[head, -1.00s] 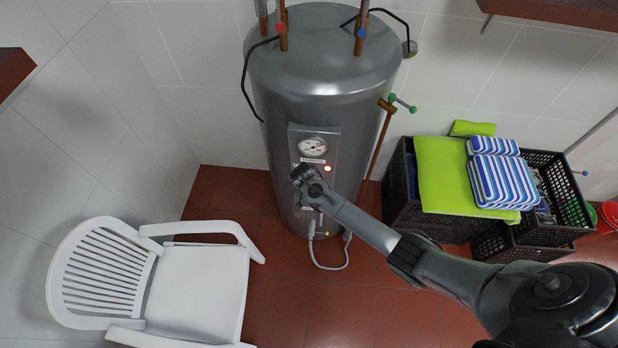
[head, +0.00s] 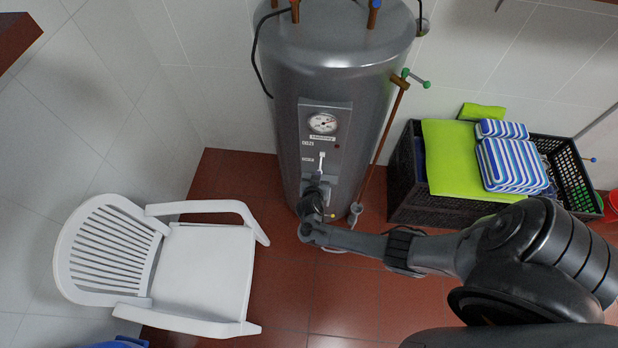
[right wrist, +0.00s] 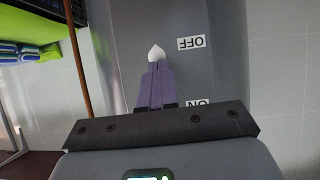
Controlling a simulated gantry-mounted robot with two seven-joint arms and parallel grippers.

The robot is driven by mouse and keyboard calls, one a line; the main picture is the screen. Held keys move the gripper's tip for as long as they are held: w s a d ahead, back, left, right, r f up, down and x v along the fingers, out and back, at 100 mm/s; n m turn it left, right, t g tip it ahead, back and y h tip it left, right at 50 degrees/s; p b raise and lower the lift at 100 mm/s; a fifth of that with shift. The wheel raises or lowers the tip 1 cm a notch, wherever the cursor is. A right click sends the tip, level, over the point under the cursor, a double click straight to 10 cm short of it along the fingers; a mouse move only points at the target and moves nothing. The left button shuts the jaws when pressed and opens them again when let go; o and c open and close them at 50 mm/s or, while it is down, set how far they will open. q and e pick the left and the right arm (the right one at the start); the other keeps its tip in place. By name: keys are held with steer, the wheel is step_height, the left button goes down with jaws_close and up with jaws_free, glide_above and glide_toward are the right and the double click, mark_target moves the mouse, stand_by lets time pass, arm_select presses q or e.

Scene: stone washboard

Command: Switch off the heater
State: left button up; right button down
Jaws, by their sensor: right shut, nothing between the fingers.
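The heater is a tall grey metal tank (head: 335,80) against the tiled wall. Its front panel has a round gauge (head: 322,122), a small dark red lamp (head: 337,147) that looks unlit, and a white-tipped switch lever (head: 321,160). In the right wrist view the white lever tip (right wrist: 157,53) lies beside the upside-down OFF label (right wrist: 191,42); the ON label (right wrist: 197,104) is nearer my gripper. My right gripper (head: 316,183) is shut and empty, just below the lever in the head view. Whether its fingers (right wrist: 155,85) touch the lever, I cannot tell. My left gripper is out of view.
A white plastic chair (head: 200,265) stands on the red floor at left. Black crates (head: 408,190) with a green towel (head: 455,160) and striped cloths (head: 510,165) stand at right. A copper pipe (head: 385,130) with a green-handled valve runs beside the tank.

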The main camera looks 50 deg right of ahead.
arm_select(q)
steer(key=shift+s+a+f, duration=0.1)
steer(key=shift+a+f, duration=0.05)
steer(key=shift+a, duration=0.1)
arm_select(e)
steer(key=shift+f, duration=0.15)
